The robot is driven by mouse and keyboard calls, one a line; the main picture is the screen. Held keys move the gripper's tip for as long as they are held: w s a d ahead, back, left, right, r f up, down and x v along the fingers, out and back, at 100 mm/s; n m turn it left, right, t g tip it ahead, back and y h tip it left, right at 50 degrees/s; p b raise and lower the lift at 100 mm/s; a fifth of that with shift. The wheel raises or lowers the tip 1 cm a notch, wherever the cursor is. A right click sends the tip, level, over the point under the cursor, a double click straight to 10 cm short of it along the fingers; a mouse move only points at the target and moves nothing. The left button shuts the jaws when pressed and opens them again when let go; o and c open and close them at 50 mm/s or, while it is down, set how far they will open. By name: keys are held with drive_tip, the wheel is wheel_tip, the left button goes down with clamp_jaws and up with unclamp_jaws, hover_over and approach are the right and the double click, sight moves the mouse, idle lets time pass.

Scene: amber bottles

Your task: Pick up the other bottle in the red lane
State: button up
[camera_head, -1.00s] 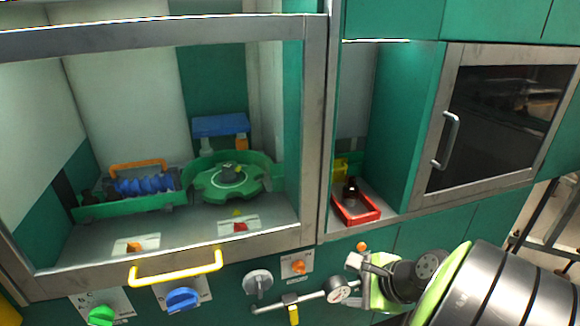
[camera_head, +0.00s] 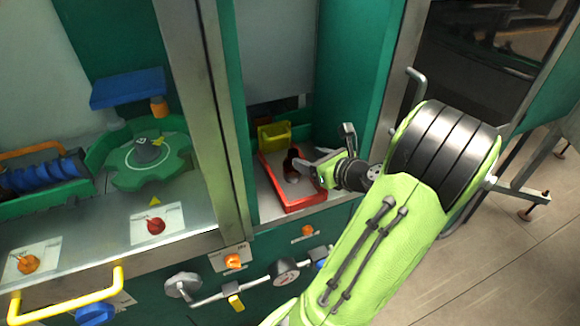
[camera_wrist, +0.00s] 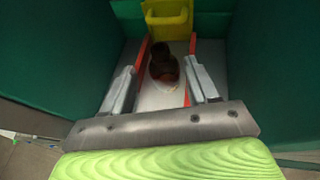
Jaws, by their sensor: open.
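An amber bottle (camera_head: 291,164) stands in the red lane (camera_head: 294,207), a red-railed tray in the narrow bay. It also shows in the wrist view (camera_wrist: 163,66), dark brown, between and beyond my two fingers. My gripper (camera_head: 308,168) reaches into the bay from the right, close to the bottle. In the wrist view my gripper (camera_wrist: 158,90) is open, with one finger on each side of the lane and nothing between the pads that I can see gripped. The bottle's lower part is partly hidden in the head view.
A yellow bin (camera_head: 274,135) stands behind the lane, also in the wrist view (camera_wrist: 167,20). Green walls close in on both sides. A metal post (camera_head: 222,120) separates the bay from the left compartment with a green carousel (camera_head: 146,165). Knobs and a gauge (camera_head: 286,270) stick out below.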

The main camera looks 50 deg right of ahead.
sight(289, 151)
drive_tip(key=x, duration=0.4)
drive_tip(key=shift+d+f, duration=0.15)
drive_tip(key=shift+d, duration=0.1)
drive_tip(key=b+x, duration=0.1)
drive_tip(key=x, duration=0.5)
drive_tip(key=shift+a, duration=0.2)
drive_tip(key=shift+s+a+r, duration=0.1)
drive_tip(key=shift+r, duration=0.15)
drive_tip(key=shift+c, duration=0.7)
clamp_jaws()
